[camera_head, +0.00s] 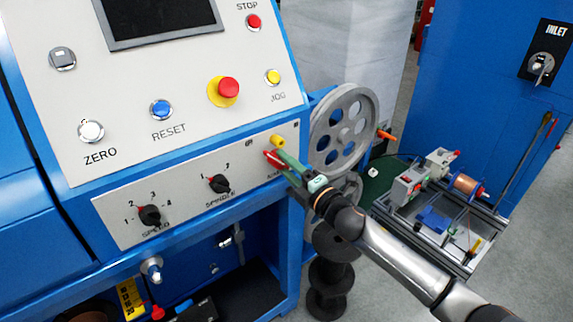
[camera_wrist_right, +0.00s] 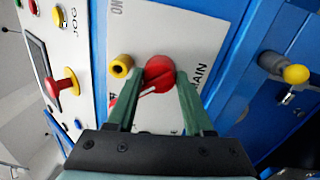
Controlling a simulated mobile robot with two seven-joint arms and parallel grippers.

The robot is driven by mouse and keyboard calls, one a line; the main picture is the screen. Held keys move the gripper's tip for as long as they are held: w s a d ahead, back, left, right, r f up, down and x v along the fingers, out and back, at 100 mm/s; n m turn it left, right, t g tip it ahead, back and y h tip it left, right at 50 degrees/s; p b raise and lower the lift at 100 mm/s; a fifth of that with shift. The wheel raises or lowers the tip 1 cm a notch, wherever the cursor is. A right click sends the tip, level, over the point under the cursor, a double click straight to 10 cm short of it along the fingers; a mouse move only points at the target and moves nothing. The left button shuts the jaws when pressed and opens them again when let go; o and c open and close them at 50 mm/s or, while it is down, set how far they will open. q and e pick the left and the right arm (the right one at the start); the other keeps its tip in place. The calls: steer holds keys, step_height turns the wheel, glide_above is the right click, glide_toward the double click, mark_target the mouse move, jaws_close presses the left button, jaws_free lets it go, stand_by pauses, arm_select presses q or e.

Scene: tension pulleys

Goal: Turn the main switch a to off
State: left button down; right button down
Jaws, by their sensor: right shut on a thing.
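The main switch is a red rotary knob (camera_wrist_right: 158,78) on a light plate marked MAIN, at the right end of the lower panel. In the head view the red knob (camera_head: 272,158) shows just beside the fingertips. My right gripper (camera_head: 282,160) reaches it from the right, and its green fingers (camera_wrist_right: 155,92) are closed around the knob's sides in the wrist view. Part of the knob and its labels are hidden by the fingers. My left gripper is not in view.
A yellow knob (camera_wrist_right: 122,66) sits right beside the red knob. Black SPEED (camera_head: 150,215) and SPINDLE (camera_head: 220,183) dials are on the same panel. A red emergency button (camera_head: 228,88) is above. A grey spoked wheel (camera_head: 358,102) stands behind my right gripper.

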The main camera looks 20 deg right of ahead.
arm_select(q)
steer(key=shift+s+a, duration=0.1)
arm_select(e)
steer(key=shift+n, duration=0.7)
steer(key=shift+c, duration=1.7)
jaws_free()
steer(key=shift+a, duration=0.1)
steer(key=shift+o, duration=0.3)
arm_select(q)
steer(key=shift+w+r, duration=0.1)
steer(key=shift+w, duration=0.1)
